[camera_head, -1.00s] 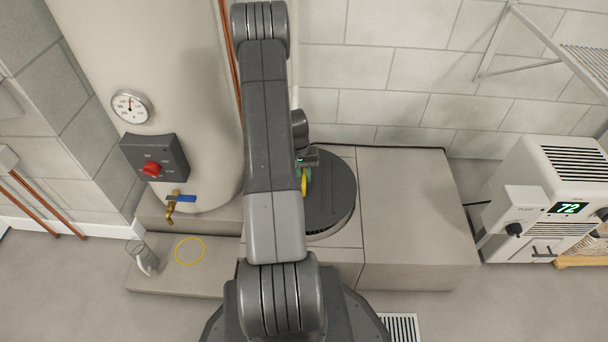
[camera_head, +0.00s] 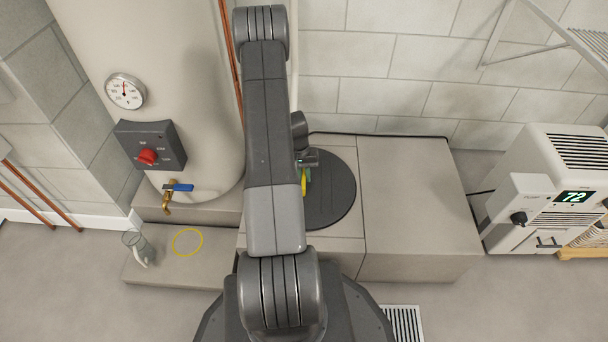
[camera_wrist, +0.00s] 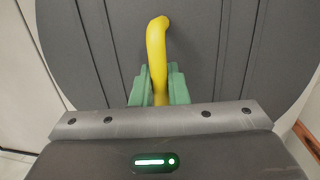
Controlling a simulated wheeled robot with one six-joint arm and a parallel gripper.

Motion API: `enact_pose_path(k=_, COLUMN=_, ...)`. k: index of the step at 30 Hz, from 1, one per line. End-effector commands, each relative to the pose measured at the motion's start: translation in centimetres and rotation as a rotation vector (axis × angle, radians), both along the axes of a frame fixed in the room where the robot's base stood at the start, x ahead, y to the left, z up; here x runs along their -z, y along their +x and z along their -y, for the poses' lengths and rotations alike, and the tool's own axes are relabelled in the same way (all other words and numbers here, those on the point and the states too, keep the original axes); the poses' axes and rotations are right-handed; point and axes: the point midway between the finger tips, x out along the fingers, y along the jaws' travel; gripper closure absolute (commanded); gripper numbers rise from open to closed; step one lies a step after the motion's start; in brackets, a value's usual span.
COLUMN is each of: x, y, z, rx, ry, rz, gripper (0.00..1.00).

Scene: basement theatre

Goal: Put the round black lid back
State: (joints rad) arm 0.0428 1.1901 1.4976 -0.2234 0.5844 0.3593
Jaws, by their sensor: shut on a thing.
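The round black lid (camera_head: 334,190) lies level at the top of the grey block (camera_head: 415,185), partly hidden behind my arm. I cannot tell whether it is seated in an opening or just above the surface. In the wrist view the lid (camera_wrist: 240,50) fills most of the picture, with grooves across it. Its yellow handle (camera_wrist: 157,45) stands between the green fingers. My gripper (camera_wrist: 158,88) is shut on this handle; it also shows in the head view (camera_head: 305,182) beside my arm.
A tank with a red knob (camera_head: 147,157) and a blue-handled tap (camera_head: 178,187) stands at left. A yellow ring (camera_head: 187,241) and a small clear cup (camera_head: 137,246) are on the low ledge. A white dehumidifier-like unit (camera_head: 545,190) stands right. Bare block top lies right of the lid.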

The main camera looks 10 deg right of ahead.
Motion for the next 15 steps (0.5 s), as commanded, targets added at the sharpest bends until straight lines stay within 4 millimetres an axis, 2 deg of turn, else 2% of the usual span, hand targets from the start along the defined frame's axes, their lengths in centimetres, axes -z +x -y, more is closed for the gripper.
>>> enact_pose_path(k=15, x=0.77, y=0.05, z=0.01, rx=0.000, ry=0.000, rz=0.001, gripper=1.00)
